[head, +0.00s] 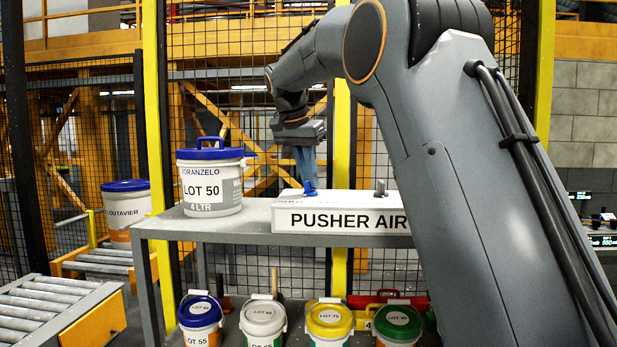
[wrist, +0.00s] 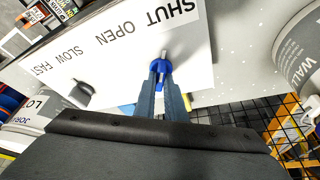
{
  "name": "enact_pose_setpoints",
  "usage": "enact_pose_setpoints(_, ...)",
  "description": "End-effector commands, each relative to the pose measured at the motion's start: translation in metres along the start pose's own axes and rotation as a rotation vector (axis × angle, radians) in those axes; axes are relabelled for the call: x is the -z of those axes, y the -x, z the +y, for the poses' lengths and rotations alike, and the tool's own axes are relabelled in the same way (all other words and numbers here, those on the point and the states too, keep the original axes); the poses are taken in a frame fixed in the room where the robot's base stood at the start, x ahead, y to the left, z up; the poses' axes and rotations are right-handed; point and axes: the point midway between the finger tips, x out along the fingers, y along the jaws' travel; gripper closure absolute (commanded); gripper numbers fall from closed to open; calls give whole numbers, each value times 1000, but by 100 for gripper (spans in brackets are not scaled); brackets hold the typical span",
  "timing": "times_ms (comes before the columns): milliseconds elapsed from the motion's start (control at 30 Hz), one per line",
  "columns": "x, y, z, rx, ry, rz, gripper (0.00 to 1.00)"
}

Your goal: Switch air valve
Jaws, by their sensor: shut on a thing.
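The air valve's box (head: 290,215) is white, lies on a grey bench and reads PUSHER AIR; my arm hides its right end. Its blue handle (head: 309,190) sits at the left end of its top and also shows in the wrist view (wrist: 161,67), near the word SHUT, with OPEN beside it. My gripper (head: 307,180) points down from above and is shut on the blue handle; its fingers (wrist: 160,82) reach it in the wrist view. The handle's exact turn is hard to tell. A grey knob (wrist: 72,92) stands beside SLOW and FAST.
A white pail (head: 211,183) marked LOT 50, with a blue lid, stands on the bench (head: 240,222) left of the box. Several lidded pails stand below the bench. A roller conveyor (head: 45,305) lies at left. Mesh fence (head: 240,70) and yellow posts stand behind.

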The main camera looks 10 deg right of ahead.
Motion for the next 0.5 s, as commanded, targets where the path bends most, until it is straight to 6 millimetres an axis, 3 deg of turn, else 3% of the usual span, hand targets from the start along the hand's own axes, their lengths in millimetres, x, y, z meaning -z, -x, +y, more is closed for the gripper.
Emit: enact_pose_setpoints(500,2,2,5,172,412,2,100)
